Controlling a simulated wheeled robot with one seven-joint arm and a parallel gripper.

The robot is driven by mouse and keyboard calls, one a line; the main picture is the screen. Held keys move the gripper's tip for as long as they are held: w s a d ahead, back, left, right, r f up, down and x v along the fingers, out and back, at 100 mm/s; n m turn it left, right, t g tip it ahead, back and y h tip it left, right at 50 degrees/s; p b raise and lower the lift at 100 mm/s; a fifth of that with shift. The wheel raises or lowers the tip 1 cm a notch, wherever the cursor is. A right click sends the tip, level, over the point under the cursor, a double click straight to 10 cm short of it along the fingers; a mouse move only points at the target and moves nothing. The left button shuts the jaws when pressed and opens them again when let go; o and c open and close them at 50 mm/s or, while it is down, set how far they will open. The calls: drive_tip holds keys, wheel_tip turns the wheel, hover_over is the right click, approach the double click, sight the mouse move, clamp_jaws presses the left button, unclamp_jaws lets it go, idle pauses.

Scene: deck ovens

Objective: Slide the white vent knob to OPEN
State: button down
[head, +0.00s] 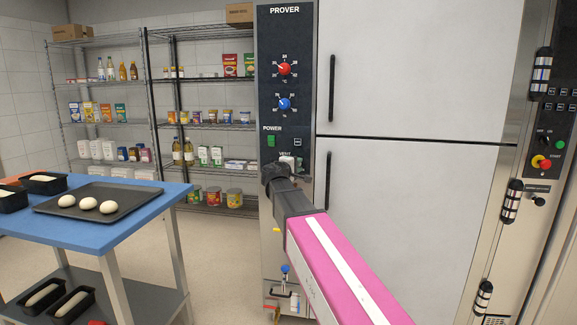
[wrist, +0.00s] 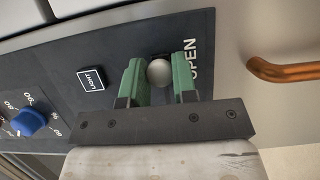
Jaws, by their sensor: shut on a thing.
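The white vent knob (wrist: 158,73) is a round knob on the dark control panel (wrist: 115,55), seen in the wrist view beside the white OPEN lettering (wrist: 191,60). My gripper (wrist: 160,78) has its two green fingers on either side of the knob and is shut on it. The right finger covers part of the lettering's near end. In the head view my gripper (head: 278,172) is at the lower part of the PROVER panel (head: 268,115), just below the VENT label (head: 285,154). It mostly hides the knob there, so its exact place along its slot is unclear.
A copper-coloured handle (wrist: 285,70) sticks out at right. In the head view, a blue-topped table (head: 120,228) with a dough tray stands at left, with floor between.

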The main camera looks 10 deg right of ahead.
drive_tip(key=shift+s+d, duration=0.1)
drive_tip(key=shift+d, duration=0.05)
drive_tip(key=c, duration=0.9)
unclamp_jaws()
drive_tip(key=v, duration=1)
drive_tip(key=shift+s+a, duration=0.25)
drive_tip(key=shift+s, duration=0.05)
